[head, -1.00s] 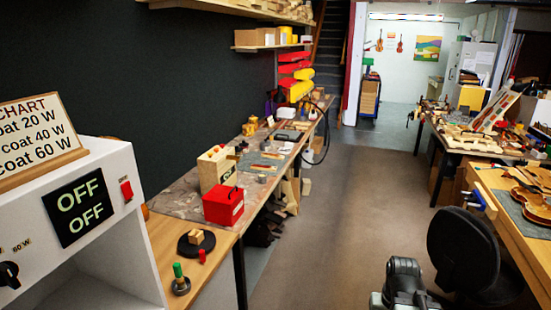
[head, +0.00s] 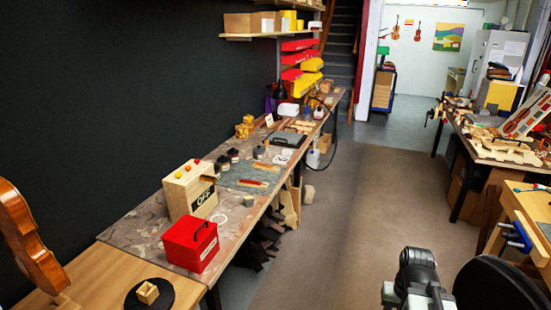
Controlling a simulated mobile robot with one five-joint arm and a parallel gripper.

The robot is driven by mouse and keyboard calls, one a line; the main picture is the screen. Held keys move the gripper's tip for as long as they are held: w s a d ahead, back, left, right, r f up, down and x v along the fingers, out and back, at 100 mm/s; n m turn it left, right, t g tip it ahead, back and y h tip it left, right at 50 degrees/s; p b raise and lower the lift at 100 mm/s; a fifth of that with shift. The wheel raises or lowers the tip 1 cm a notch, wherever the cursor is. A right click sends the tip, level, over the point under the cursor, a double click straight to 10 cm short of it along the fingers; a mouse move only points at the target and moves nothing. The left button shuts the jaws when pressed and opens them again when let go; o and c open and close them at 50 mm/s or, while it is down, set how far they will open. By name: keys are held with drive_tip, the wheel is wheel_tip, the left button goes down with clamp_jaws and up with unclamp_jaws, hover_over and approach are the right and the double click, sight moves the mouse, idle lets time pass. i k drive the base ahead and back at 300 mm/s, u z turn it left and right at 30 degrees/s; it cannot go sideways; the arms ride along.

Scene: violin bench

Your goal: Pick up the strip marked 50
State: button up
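I cannot make out any strip marked 50. On the long left bench (head: 120,232), small flat wooden pieces lie on a grey mat (head: 232,178): a light one (head: 266,167) and a reddish one (head: 251,183). They are too small to read any marking. Part of my own arm shows at the bottom right, far from the bench pieces. Its gripper fingers do not show.
A red box (head: 190,245) and a wooden box marked OFF (head: 178,193) stand near the bench's front. A violin (head: 25,235) stands at left. A black round disc (head: 135,300) holds a wooden block (head: 148,292). The floor aisle (head: 340,215) is clear.

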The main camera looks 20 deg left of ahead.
sight(273, 169)
drive_tip(key=i, duration=2.6)
drive_tip(key=u, duration=2.4)
